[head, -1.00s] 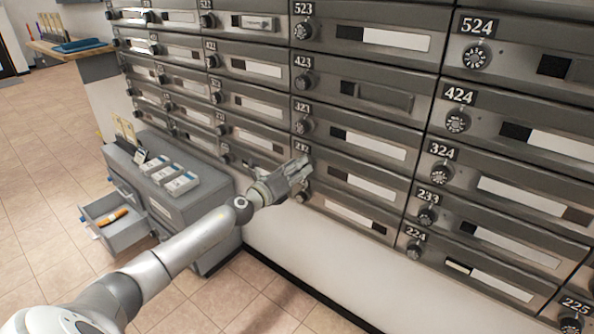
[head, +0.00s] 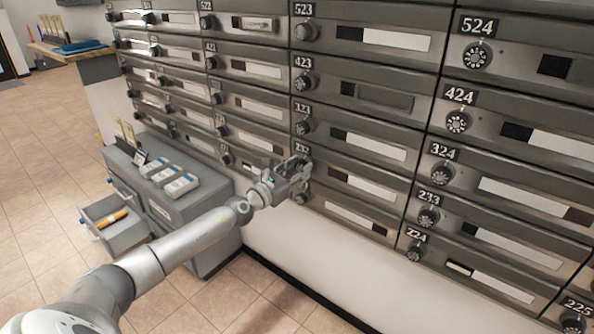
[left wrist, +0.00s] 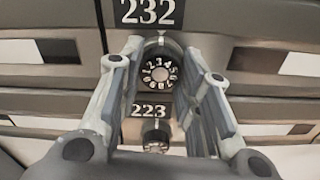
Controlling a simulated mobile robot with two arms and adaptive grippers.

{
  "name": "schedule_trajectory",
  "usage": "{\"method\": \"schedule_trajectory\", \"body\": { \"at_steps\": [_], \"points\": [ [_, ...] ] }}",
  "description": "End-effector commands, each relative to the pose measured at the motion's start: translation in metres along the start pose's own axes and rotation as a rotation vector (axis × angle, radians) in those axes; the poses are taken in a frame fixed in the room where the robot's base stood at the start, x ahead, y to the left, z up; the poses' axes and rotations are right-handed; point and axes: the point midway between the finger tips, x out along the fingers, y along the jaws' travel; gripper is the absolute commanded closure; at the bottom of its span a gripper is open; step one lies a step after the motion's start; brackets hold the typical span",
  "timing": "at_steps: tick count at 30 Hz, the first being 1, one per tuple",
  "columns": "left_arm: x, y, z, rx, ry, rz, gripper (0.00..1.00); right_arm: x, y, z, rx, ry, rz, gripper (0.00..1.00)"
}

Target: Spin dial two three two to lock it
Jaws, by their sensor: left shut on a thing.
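The dial of box 232 (left wrist: 158,75) is a round black knob with white numbers, under the 232 plate (left wrist: 149,12) in the left wrist view. My left gripper (left wrist: 160,58) has one finger on each side of this dial and is shut on it. In the head view the left gripper (head: 303,167) is at the box front just below the 232 plate (head: 302,147), and it hides the dial there. My right gripper is not in view.
The 223 plate (left wrist: 150,111) and its dial (left wrist: 156,140) sit just below, between the fingers in the left wrist view. A grey cabinet (head: 205,212) with an open drawer (head: 118,232) holding an orange item stands at left. Tiled floor is clear.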

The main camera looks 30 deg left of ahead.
Motion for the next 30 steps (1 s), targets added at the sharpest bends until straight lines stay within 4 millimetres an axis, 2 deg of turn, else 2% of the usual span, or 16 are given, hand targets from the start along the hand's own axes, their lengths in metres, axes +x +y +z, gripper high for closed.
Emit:
{"method": "schedule_trajectory", "body": {
  "at_steps": [18,19,24,30],
  "points": [
    [-0.0003,-0.0013,-0.0025,0.044,0.005,-0.003,0.92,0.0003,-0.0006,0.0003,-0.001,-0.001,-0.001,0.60],
    [-0.0003,-0.0013,-0.0025,0.044,0.005,-0.003,0.67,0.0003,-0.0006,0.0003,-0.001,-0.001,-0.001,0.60],
    [-0.0002,-0.0009,-0.0019,0.044,0.003,-0.002,0.45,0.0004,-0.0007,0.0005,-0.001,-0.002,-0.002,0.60],
    [-0.0001,-0.0004,-0.0009,0.044,0.002,-0.001,0.45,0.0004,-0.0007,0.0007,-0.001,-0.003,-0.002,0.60]
  ]
}}
